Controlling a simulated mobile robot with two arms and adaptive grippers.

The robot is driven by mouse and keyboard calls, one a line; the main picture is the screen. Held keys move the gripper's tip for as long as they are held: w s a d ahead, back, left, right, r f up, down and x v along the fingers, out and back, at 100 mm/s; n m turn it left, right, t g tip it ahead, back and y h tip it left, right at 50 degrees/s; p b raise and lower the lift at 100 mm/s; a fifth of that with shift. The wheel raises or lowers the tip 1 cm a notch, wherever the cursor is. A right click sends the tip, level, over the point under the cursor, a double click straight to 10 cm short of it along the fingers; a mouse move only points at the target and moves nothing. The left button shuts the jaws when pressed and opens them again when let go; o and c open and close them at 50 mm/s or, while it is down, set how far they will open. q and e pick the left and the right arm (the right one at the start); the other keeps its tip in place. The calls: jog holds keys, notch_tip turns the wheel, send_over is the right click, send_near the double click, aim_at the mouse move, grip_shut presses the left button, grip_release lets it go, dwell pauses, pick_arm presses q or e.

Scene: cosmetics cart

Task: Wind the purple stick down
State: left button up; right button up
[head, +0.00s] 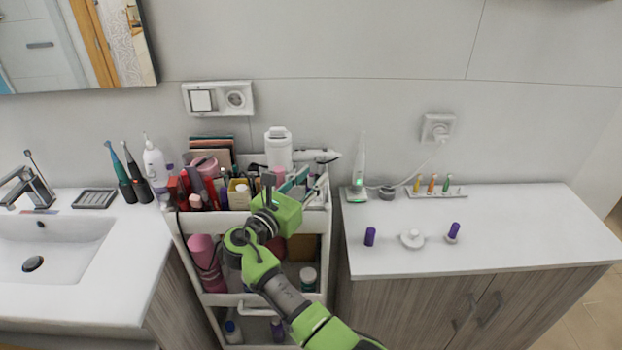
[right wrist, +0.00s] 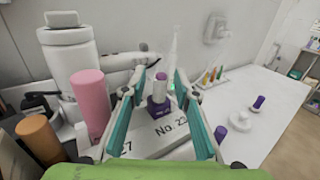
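The purple stick (right wrist: 160,105) shows in the right wrist view, upright, with a dark purple base, a pale silvery collar and a purple tip showing above it. My right gripper (right wrist: 160,75) is open, its teal-lined fingers on either side of the stick with gaps between. In the head view my right gripper (head: 268,190) is over the cart's top shelf, and I cannot make out the stick there. My left gripper is not in view.
The white cart (head: 262,298) holds crowded cosmetics; a pink cylinder (right wrist: 90,100) and a white bottle (right wrist: 72,60) stand left of the gripper. Two purple pieces (head: 370,236) (head: 453,231) and a white round piece (head: 412,239) stand on the right counter (head: 530,225), which is otherwise largely clear.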

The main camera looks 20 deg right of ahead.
aim_at(311, 174)
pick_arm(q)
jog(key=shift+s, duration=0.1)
pick_arm(e)
jog(key=shift+r, duration=0.1)
notch_tip(311, 174, up, 10)
jog(key=shift+f, duration=0.1)
dwell(0.4)
